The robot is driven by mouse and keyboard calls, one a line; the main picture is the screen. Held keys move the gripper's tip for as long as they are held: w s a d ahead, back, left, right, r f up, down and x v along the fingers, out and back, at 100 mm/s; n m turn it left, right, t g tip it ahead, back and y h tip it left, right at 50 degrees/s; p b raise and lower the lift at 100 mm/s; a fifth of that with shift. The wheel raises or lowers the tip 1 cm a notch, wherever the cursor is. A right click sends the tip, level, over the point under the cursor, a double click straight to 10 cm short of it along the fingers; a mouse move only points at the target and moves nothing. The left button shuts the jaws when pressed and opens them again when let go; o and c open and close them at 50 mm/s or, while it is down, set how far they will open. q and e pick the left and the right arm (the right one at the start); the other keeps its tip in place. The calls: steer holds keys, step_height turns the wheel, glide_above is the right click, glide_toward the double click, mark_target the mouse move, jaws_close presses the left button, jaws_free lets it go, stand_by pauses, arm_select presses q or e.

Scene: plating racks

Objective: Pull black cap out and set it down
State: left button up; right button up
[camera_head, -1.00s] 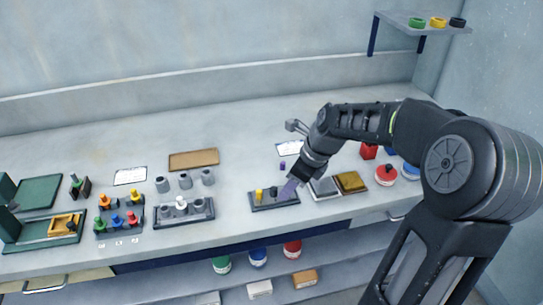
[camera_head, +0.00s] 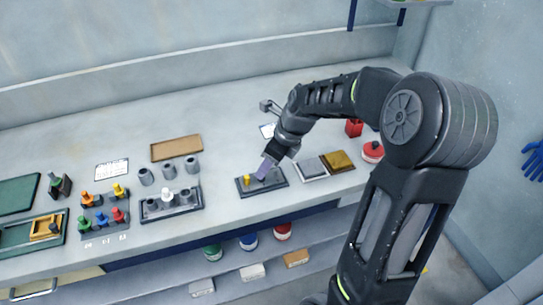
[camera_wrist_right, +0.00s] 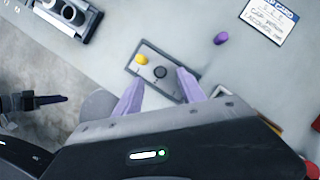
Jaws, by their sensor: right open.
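The black cap (camera_wrist_right: 160,72) stands in a small grey rack (camera_wrist_right: 138,71), beside a yellow cap (camera_wrist_right: 142,59). The rack also shows in the head view (camera_head: 276,184), with the yellow cap (camera_head: 247,180) at its left; there my fingers largely hide the black cap. My right gripper (camera_wrist_right: 160,76) is open, with its lavender fingers on either side of the black cap. Whether they touch it I cannot tell. In the head view the right gripper (camera_head: 264,169) points down at the rack. What looks like my left gripper (camera_wrist_right: 62,99) shows dark at the wrist view's left edge.
A loose purple cap (camera_wrist_right: 221,39) lies near a printed card (camera_wrist_right: 268,18). Right of the rack are a grey tray (camera_head: 312,167), a brown pad (camera_head: 338,161) and a red-topped jar (camera_head: 373,152). Other racks stand left; a brown tray (camera_head: 177,147) lies behind.

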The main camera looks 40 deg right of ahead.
steer(key=x, duration=0.4)
steer(key=shift+c, duration=0.5)
jaws_close()
stand_by(0.5)
steer(key=shift+r, duration=0.15)
steer(key=shift+r+p, duration=2)
steer(key=shift+p, duration=0.4)
